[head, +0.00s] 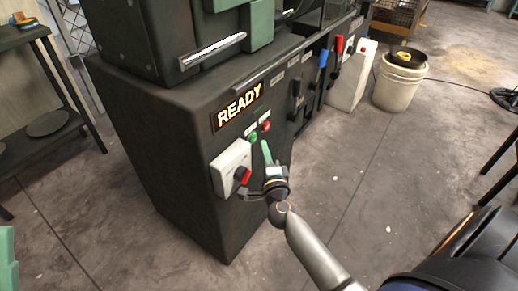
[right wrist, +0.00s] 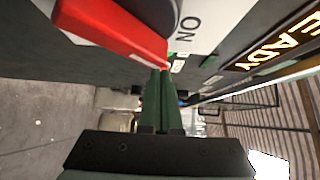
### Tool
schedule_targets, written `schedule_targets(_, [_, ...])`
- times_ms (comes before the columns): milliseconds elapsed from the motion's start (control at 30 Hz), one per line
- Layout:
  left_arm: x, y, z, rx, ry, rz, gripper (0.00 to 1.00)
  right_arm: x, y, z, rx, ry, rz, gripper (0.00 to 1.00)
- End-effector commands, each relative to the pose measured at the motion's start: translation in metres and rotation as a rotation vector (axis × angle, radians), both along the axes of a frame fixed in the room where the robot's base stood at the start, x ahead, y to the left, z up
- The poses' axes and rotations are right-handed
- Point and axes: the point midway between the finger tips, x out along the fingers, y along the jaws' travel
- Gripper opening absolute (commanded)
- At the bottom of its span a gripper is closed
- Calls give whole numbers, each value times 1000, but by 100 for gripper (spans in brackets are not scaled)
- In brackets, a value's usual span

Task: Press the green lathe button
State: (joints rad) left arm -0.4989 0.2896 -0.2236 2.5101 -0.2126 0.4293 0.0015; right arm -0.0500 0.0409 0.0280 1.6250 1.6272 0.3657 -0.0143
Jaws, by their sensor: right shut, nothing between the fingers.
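The green button (head: 252,137) sits on the front of the dark lathe cabinet, under the lit READY sign (head: 239,105). A red button (head: 266,126) is to its right. My right gripper (head: 266,146) has its green fingers shut and empty. Its tips are just right of and slightly below the green button in the head view; contact cannot be told. In the right wrist view the shut fingers (right wrist: 162,76) point forward along the panel, and the READY sign (right wrist: 280,40) shows at upper right. My left gripper is not in view.
A white switch box (head: 230,165) with a red rotary handle (head: 242,175) is left of my right gripper; the red handle (right wrist: 112,28) looks large and close in the wrist view. Blue and red levers (head: 322,68) stand farther along. A white bucket (head: 398,85) stands at the back right.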

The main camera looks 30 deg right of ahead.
Motion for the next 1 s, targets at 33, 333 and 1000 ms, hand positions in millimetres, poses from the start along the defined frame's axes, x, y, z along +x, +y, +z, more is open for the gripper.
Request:
schedule_targets(33, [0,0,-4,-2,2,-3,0,6,2,-1,0,-2,-1,0])
schedule_targets(333, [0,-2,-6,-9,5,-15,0,19,8,0,-1,0,-1,0])
schedule_targets(1000, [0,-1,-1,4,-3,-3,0,39,18,2,0,-4,8,0])
